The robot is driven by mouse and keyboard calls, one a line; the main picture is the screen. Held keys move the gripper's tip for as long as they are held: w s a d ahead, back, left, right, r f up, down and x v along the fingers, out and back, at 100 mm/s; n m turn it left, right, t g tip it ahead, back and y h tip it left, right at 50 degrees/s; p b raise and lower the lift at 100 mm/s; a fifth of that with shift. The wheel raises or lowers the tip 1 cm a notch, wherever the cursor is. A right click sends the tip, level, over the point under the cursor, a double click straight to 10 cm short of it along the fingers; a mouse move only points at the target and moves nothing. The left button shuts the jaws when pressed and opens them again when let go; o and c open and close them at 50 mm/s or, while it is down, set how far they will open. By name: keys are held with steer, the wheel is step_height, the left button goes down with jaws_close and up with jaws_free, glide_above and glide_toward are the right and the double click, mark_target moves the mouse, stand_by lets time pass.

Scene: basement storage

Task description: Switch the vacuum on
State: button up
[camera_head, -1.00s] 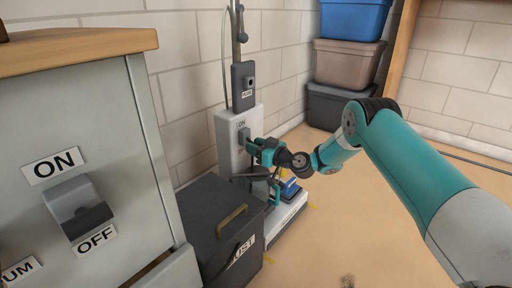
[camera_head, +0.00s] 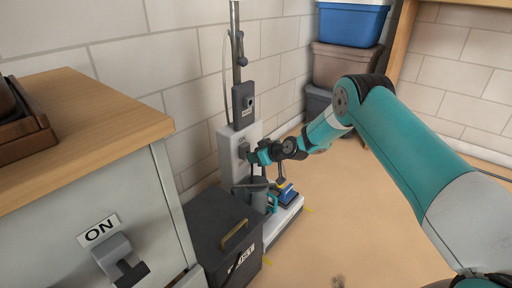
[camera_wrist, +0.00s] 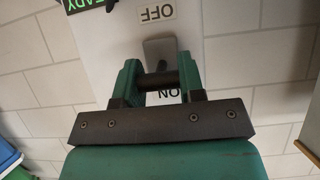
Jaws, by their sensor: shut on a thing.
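My gripper (camera_head: 254,154) is at the grey switch (camera_head: 243,150) on the pale housing (camera_head: 226,148) of the tall machine by the wall. In the wrist view, my gripper (camera_wrist: 159,82) has its two green fingers shut on the dark crossbar of the switch lever (camera_wrist: 158,79). The OFF label (camera_wrist: 156,12) is above the lever in that inverted view. The ON label (camera_wrist: 172,95) is below it, partly hidden by the fingers. The crossbar appears nearer ON; I cannot tell its exact angle. A separate switch (camera_head: 123,262) with an ON label (camera_head: 99,231) is on the cabinet.
A wooden-topped cabinet (camera_head: 85,130) stands at the left. A dark lidded bin (camera_head: 215,230) sits in front of the machine. Stacked storage boxes (camera_head: 350,25) stand at the back. A green label reading part of READY (camera_wrist: 90,4) shows. The floor at right is open.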

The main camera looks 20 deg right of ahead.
steer(key=shift+w+a+r+g+h+p, duration=0.15)
steer(key=shift+r+g+h+p, duration=0.25)
steer(key=shift+g+h+p, duration=0.35)
steer(key=shift+w+d+r+g+h+p, duration=0.1)
steer(key=shift+r+g+h+p, duration=0.3)
steer(key=shift+g+h+p, duration=0.4)
steer(key=shift+g+y, duration=0.25)
steer(key=shift+a, duration=0.1)
steer(key=o, duration=0.9)
steer(key=shift+o, duration=0.2)
steer(key=shift+r, duration=0.1)
steer(key=p+v, duration=0.5)
steer(key=v, duration=1.2)
steer(key=shift+p, duration=0.3)
steer(key=shift+s+r, duration=0.1)
